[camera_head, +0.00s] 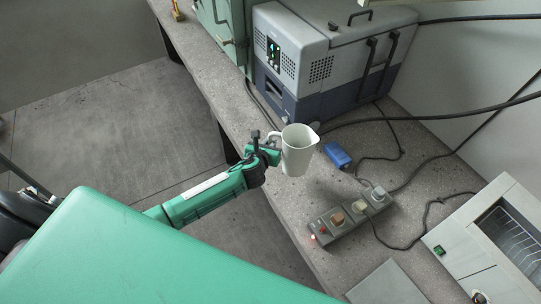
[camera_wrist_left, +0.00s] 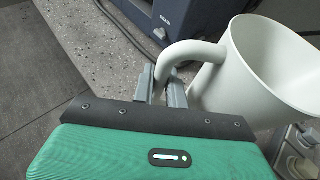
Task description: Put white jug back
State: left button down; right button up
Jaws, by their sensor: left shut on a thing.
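The white jug (camera_head: 298,152) is upright near the front edge of the concrete bench (camera_head: 290,205), with its open mouth facing up. My left gripper (camera_head: 270,148) is shut on the jug's handle. In the left wrist view the two fingers (camera_wrist_left: 160,88) stand on either side of the jug's handle, and the jug (camera_wrist_left: 262,70) fills the upper right. I cannot tell for sure whether the jug's base touches the bench. My right gripper is not in view.
A grey-blue machine (camera_head: 325,60) stands behind the jug. A blue box (camera_head: 337,155) lies right of it. A power strip (camera_head: 350,215) with plugs and cables lies in front right. A white appliance (camera_head: 490,240) stands at the far right. Bare bench lies between jug and strip.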

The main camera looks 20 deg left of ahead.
pick_arm(q)
jog(key=shift+f+b, duration=0.35)
jog(key=shift+f, duration=3.05)
jog(key=shift+f, duration=0.15)
jog(key=c, duration=1.4)
grip_release()
jog(key=shift+r, duration=0.2)
jog(key=v, duration=1.2)
jog(key=shift+b, duration=0.3)
